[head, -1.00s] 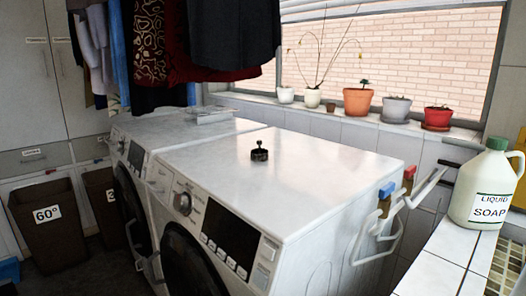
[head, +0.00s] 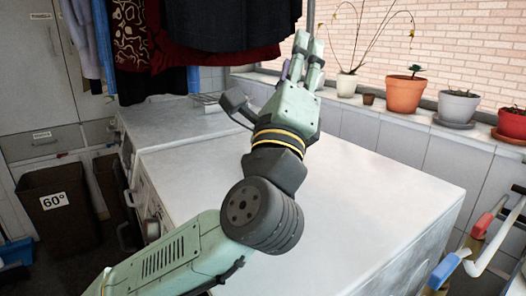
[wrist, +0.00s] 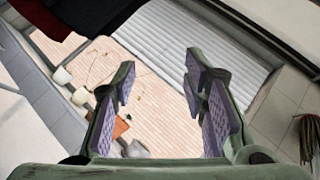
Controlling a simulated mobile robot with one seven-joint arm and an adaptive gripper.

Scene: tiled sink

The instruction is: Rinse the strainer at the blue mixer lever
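My gripper (head: 309,48) is raised above the machine tops, with its fingers pointing up towards the window. The wrist view shows my gripper (wrist: 159,72) open, with nothing between its purple-padded fingers. The strainer does not show in either current view; the dark little object seen earlier on the near white machine (head: 385,195) may be behind my arm. The blue mixer lever (head: 446,271) is at the lower right of the head view, in front of a red lever (head: 482,225). My gripper is well to the left of and above both levers.
Plants stand on the sill behind, among them an orange pot (head: 404,95), a grey pot (head: 458,107) and a red pot (head: 514,123). Clothes (head: 220,30) hang at the upper left. The right part of the near machine's top is clear.

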